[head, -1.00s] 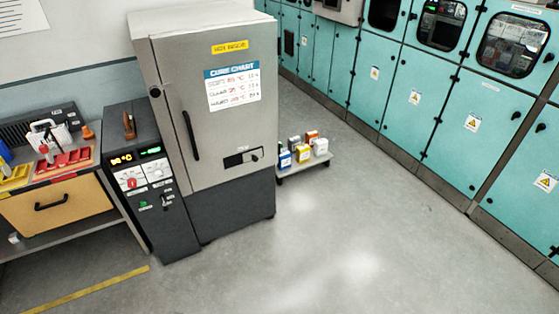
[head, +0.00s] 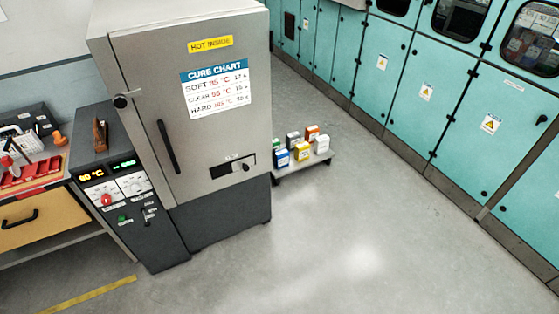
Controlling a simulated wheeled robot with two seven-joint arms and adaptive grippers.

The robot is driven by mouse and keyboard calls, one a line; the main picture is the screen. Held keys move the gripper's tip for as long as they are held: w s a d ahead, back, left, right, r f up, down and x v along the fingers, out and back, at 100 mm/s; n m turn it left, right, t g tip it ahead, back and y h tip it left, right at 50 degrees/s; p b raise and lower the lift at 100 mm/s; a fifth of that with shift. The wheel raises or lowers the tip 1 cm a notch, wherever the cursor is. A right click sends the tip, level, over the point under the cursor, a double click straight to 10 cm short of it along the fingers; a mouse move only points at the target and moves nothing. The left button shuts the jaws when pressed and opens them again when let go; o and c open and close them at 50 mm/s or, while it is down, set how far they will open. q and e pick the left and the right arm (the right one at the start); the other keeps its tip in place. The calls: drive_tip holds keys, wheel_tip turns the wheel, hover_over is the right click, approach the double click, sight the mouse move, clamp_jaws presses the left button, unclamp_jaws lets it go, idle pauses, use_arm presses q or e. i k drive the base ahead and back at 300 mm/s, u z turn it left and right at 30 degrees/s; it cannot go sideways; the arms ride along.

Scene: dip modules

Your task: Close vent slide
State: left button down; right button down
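The vent slide (head: 234,166) is a small dark slot with a light knob (head: 244,167) at its right part, low on the grey door of the curing oven (head: 205,120). Part of the slot shows black left of the knob. The oven door is shut, with a dark vertical handle (head: 167,147) on its left side. A cure chart (head: 214,88) and a yellow "HOT INSIDE" label (head: 210,44) are on the door. Neither of my grippers is in view.
A control panel (head: 122,185) with lit displays stands left of the oven. A workbench (head: 40,220) with a drawer is at far left. A low cart (head: 304,165) with several coloured containers stands right of the oven. Teal cabinets (head: 410,110) line the right. The floor in front (head: 320,250) is clear.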

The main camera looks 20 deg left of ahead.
sight(243, 164)
drive_tip(key=u, duration=0.25)
drive_tip(key=i, duration=0.75)
drive_tip(key=u, duration=0.5)
